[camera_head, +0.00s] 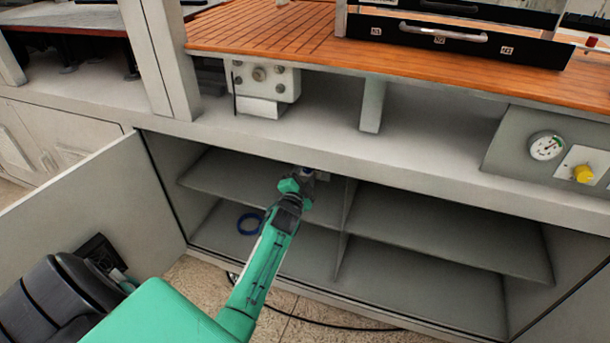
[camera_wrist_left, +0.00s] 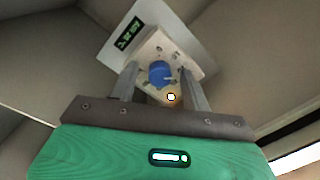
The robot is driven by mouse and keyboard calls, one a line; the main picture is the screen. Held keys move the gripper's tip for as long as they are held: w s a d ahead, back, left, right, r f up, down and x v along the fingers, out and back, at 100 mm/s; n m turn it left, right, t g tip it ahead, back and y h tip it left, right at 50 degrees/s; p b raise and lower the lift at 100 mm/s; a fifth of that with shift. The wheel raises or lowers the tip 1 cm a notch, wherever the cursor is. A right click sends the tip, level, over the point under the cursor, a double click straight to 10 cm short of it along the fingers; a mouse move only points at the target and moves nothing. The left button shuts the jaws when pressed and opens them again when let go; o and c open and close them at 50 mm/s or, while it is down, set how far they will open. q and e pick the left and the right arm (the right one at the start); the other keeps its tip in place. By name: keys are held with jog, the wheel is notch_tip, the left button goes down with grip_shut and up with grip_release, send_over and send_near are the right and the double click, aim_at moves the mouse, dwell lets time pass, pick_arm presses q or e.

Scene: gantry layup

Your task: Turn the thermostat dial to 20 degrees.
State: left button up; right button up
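The thermostat is a pale box (camera_wrist_left: 187,58) on a light plate, in the left wrist view. Its blue round dial (camera_wrist_left: 159,73) faces my gripper. A dark display (camera_wrist_left: 130,35) with green characters is beside it; I cannot read them or the dial setting. My left gripper (camera_wrist_left: 160,70) is open, with one finger on each side of the dial and visible gaps. Whether it touches is unclear. In the head view my left gripper (camera_head: 306,175) reaches into the open cabinet; the dial is mostly hidden there. My right gripper is not in view.
The cabinet's shelf (camera_head: 410,235) and upright divider (camera_head: 345,220) are close to my arm. Its open door (camera_head: 85,215) stands at left. A blue ring (camera_head: 250,223) lies inside. A gauge (camera_head: 546,146) and yellow knob (camera_head: 583,173) are at right.

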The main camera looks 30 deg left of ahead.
pick_arm(q)
jog(key=shift+s+d, duration=0.1)
jog(key=v, duration=1.3)
jog(key=shift+s, duration=0.3)
jog(key=shift+f, duration=0.1)
